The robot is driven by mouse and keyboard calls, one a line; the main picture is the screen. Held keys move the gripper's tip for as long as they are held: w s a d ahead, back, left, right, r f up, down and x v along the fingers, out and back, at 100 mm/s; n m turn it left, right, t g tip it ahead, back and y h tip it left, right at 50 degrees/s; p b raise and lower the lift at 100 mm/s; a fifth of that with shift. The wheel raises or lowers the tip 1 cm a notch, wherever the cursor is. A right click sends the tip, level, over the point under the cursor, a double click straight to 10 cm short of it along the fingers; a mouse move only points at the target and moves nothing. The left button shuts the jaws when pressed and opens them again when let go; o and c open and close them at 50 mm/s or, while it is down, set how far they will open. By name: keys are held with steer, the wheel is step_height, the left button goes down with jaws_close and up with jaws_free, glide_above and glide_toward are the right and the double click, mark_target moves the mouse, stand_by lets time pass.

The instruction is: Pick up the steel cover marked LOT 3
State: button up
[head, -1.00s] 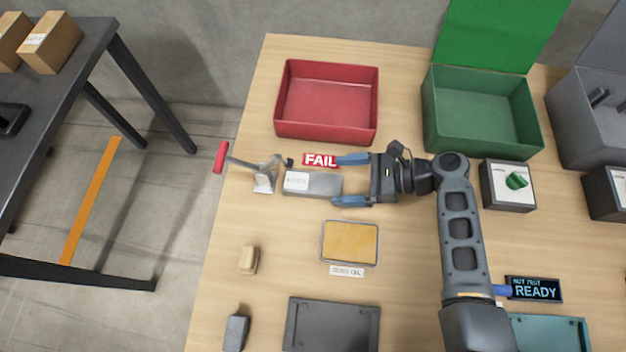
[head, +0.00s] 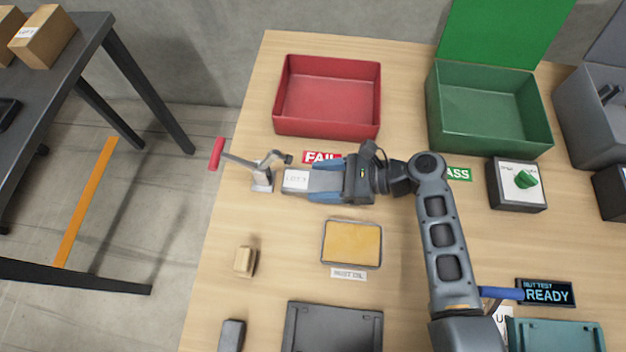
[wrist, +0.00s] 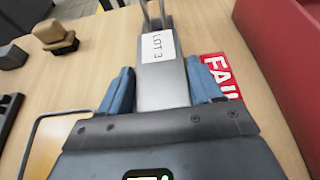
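The steel cover (head: 297,181) is a grey block with a white LOT 3 label on its left end. It lies in front of the red-handled clamp, and its label reads clearly in the wrist view (wrist: 162,75). My gripper (head: 325,181) reaches in from the right with its blue fingers along the cover's two long sides. The cover's right end is hidden between the fingers. I cannot tell whether it is off the table.
The toggle clamp (head: 262,177) stands close to the cover's left end. A red bin (head: 327,128) is behind the FAIL label (head: 320,157). A green bin (head: 490,140) is at the back right. A yellow pad (head: 352,244) in a tray lies in front.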

steer(key=c, duration=0.8)
